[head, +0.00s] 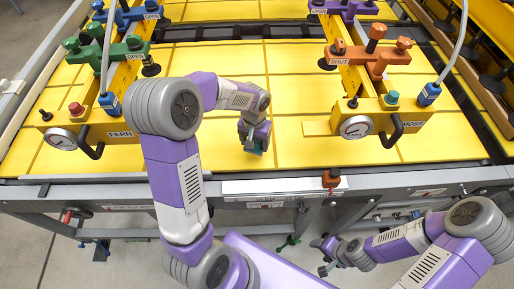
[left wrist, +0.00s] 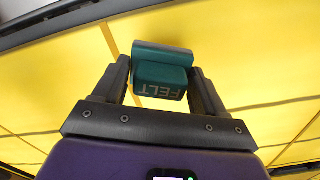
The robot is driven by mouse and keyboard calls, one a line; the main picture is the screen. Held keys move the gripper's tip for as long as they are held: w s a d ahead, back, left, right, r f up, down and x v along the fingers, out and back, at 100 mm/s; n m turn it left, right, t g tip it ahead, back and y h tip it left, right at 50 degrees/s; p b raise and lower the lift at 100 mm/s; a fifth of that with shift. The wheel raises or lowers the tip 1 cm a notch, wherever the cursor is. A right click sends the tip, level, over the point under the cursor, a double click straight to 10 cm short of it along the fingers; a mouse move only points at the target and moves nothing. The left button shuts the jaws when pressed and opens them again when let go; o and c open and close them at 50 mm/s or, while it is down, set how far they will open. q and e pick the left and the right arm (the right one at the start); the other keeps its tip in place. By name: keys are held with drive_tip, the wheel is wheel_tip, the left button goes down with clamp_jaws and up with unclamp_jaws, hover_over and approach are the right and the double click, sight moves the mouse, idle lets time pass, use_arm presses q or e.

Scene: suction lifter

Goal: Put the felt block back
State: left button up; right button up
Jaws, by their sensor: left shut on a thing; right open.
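The felt block (left wrist: 163,76) is a teal block with a darker upper part and the word FELT on it, seen upside down in the left wrist view. My left gripper (left wrist: 161,88) is shut on it, one finger on each side. In the head view my left gripper (head: 254,143) points down over the yellow panels, with a little of the teal block showing at its tips. Whether the block touches the panel is unclear. My right gripper (head: 325,258) is open and empty, low in front of the table's front edge.
Yellow panels (head: 210,62) cover the table. The lifter beam marked FERN (head: 122,133) stands at left, the one marked MOSS (head: 411,123) at right, with gauges, handles and hoses. A white strip (head: 285,186) lies along the front rail. Panels between the beams are clear.

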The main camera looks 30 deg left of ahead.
sight(255, 150)
use_arm(q)
drive_tip(key=shift+s+f, duration=0.15)
drive_tip(key=shift+f, duration=2.6)
drive_tip(key=o, duration=0.9)
drive_tip(key=shift+f, duration=0.1)
drive_tip(key=shift+o, duration=0.2)
drive_tip(key=shift+r, duration=0.25)
wheel_tip(255, 150, up, 12)
drive_tip(key=shift+f+p, duration=0.1)
drive_tip(key=shift+p, duration=0.25)
